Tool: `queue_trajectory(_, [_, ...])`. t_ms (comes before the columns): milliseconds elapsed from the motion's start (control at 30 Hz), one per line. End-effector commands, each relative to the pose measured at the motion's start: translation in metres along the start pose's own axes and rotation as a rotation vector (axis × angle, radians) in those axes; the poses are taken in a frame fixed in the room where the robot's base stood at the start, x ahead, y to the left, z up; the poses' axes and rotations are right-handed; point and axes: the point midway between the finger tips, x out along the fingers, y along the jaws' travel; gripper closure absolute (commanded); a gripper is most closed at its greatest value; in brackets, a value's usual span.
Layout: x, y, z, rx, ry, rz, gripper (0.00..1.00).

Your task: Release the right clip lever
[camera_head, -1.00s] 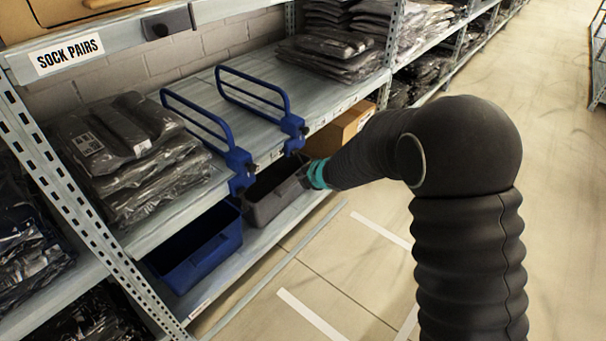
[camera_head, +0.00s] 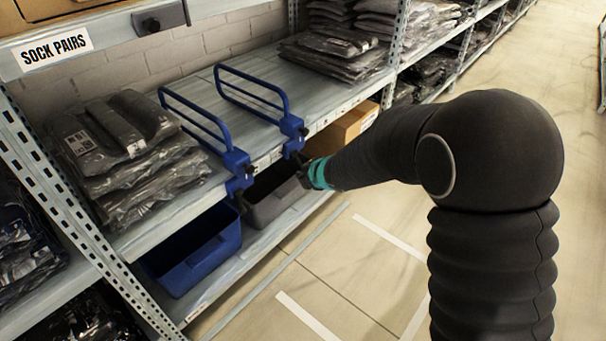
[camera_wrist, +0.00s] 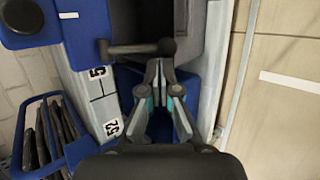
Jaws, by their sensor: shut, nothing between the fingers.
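The right clip (camera_head: 292,127) is a blue block with a blue wire guard on the shelf edge. In the wrist view its blue body (camera_wrist: 82,32) fills the top left. Its dark lever (camera_wrist: 137,48) sticks out to the right and ends in a round knob (camera_wrist: 167,46). My gripper (camera_wrist: 160,66) is shut and empty, with its fingertips just below the knob; I cannot tell whether they touch it. In the head view my gripper (camera_head: 300,161) is just below the right clip, its tips small and dark.
The left clip (camera_head: 238,166) and its guard stand beside bagged clothes (camera_head: 128,150). A blue bin (camera_head: 200,258) and a grey bin (camera_head: 272,198) sit on the lower shelf. A cardboard box (camera_head: 340,130) is behind my gripper. The aisle floor is clear.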

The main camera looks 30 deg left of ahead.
Motion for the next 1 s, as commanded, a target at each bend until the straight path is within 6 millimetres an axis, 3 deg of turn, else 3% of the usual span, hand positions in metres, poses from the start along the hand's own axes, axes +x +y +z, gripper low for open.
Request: queue_trajectory(1000, [0.0078, 0.0063, -0.004, -0.002, 0.003, 0.0, 1.0])
